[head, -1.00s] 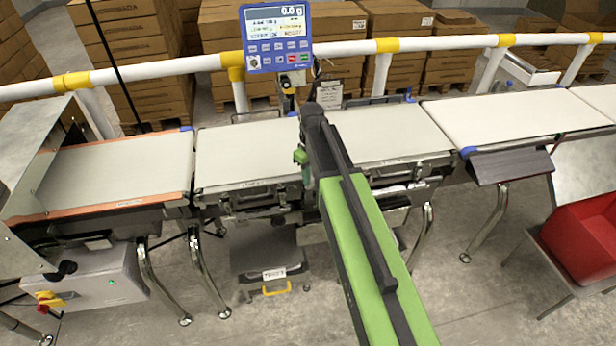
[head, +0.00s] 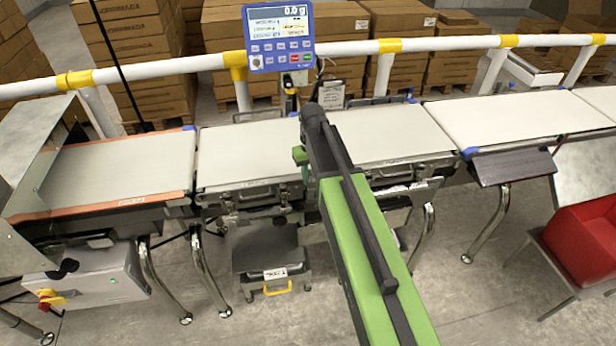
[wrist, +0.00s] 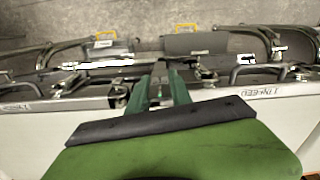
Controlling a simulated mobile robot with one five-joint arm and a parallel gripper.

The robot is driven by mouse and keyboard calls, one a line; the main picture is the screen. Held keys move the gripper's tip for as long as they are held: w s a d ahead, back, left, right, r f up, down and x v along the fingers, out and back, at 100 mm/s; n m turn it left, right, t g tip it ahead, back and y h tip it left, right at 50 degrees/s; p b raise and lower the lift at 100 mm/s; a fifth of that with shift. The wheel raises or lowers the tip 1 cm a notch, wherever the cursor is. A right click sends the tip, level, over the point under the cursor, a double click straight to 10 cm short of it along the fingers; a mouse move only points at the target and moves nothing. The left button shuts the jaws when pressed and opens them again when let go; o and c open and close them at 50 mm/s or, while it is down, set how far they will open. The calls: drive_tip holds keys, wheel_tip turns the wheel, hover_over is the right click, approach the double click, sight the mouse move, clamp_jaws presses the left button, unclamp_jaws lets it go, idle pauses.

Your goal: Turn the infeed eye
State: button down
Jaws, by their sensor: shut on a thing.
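My gripper (wrist: 160,84) shows in the wrist view as two green fingers at the front edge of the belts. It is shut on a small narrow grey piece between the fingers, which seems to be the infeed eye (wrist: 160,70); its shape and facing are hard to make out. In the head view my dark wrist and green arm hide the fingertips and most of that spot.
A left belt (head: 110,170) with orange edges and a right belt (head: 510,115) flank the middle one. A blue display (head: 278,38) stands behind, by a white rail (head: 420,45). A red bin (head: 585,240) is at right. Brackets and handles line the belt fronts.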

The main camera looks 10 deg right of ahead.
drive_tip(key=shift+m, duration=0.7)
drive_tip(key=shift+d, duration=0.1)
drive_tip(key=c, duration=1.2)
unclamp_jaws()
drive_tip(key=shift+o, duration=0.2)
drive_tip(key=shift+r, duration=0.1)
wheel_tip(320, 180, up, 17)
drive_tip(key=p, duration=1.7)
